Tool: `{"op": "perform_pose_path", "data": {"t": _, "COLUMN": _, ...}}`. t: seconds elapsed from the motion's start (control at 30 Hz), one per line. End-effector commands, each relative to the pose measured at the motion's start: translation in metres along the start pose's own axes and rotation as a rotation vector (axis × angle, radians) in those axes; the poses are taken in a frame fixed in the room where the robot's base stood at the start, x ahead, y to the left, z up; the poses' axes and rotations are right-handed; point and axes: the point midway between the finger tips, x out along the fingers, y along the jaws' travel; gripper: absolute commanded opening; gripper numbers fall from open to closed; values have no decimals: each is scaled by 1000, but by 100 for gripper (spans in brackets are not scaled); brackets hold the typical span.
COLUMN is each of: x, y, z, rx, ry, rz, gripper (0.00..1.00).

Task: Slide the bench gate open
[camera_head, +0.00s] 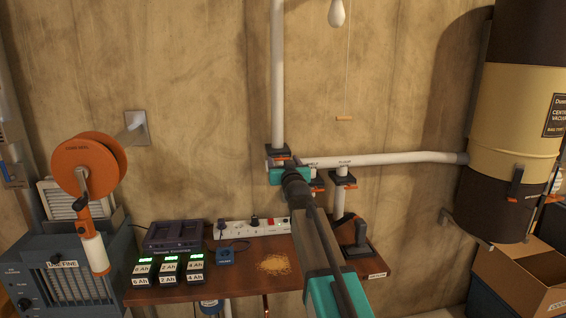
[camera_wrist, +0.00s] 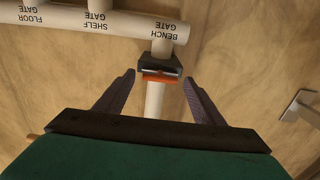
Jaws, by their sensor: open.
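The bench gate (camera_head: 278,149) is a dark block with an orange tab on the vertical white pipe, just above the pipe junction. In the wrist view, which is upside down, the bench gate (camera_wrist: 161,66) sits beside the printed label BENCH GATE, and its orange tab (camera_wrist: 160,78) faces my gripper. My gripper (camera_wrist: 159,80) is open, with one dark finger on each side of the gate and its tab. I see no contact. In the head view my gripper (camera_head: 288,175) is just below the gate, and its fingers are hard to make out.
Two more gates with orange tabs hang below the horizontal pipe (camera_head: 390,159). A wooden bench (camera_head: 220,292) below holds a power strip (camera_head: 252,229), batteries and sawdust. A pull cord (camera_head: 344,118) hangs nearby.

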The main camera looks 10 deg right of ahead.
Motion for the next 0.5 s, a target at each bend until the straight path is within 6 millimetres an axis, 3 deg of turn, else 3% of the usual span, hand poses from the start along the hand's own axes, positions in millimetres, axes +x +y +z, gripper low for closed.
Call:
{"op": "perform_pose_path", "data": {"t": 0.2, "x": 0, "y": 0, "z": 0, "rx": 0, "ry": 0, "rz": 0, "gripper": 61}}
{"op": "perform_pose_path", "data": {"t": 0.5, "x": 0, "y": 1, "z": 0, "rx": 0, "ry": 0, "rz": 1, "gripper": 10}}
